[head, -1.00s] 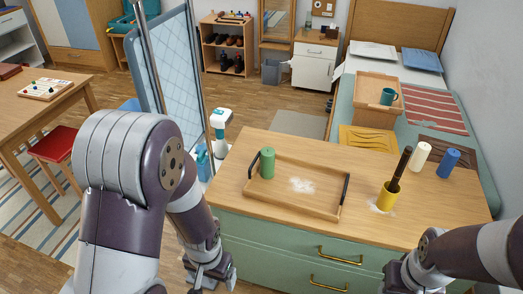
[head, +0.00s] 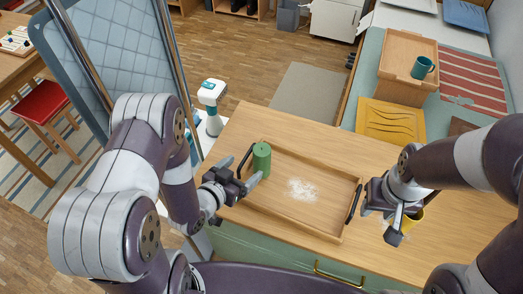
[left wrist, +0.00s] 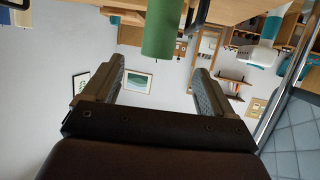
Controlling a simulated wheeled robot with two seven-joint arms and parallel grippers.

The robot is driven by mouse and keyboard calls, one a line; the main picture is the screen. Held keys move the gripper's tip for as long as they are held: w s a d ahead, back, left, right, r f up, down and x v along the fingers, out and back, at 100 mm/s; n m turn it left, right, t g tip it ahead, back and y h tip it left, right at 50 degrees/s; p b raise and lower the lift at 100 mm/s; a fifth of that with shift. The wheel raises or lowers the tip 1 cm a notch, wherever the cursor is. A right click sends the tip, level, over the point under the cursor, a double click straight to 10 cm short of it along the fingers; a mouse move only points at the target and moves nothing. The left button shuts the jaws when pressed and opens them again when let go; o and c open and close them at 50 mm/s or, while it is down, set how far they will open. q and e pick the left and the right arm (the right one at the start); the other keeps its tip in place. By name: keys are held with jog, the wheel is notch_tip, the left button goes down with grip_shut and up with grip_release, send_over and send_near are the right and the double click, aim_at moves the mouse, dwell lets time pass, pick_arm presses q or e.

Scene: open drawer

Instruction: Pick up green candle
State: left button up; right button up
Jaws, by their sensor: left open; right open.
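The green candle (head: 261,160) stands upright in the left end of the wooden tray (head: 315,221), which lies on the dresser top. My left gripper (head: 248,178) is open just left of and in front of the candle, its fingers pointing toward it. In the left wrist view the candle (left wrist: 162,28) shows at the top, ahead of the open fingers (left wrist: 155,85), with nothing between them. My right gripper (head: 378,222) is open beyond the tray's right end, in front of the yellow cup (head: 413,218), which it partly hides.
White powder (head: 302,190) lies on the tray floor. The tray has dark handles, one (head: 354,204) at its right end. A white and teal device (head: 211,105) stands left of the dresser.

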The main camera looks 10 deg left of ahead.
aim_at(265, 149)
pick_arm(q)
jog(key=x, duration=1.2)
jog(key=shift+w+d+r, duration=0.25)
jog(key=shift+s+r, duration=0.1)
jog(key=c, duration=1.2)
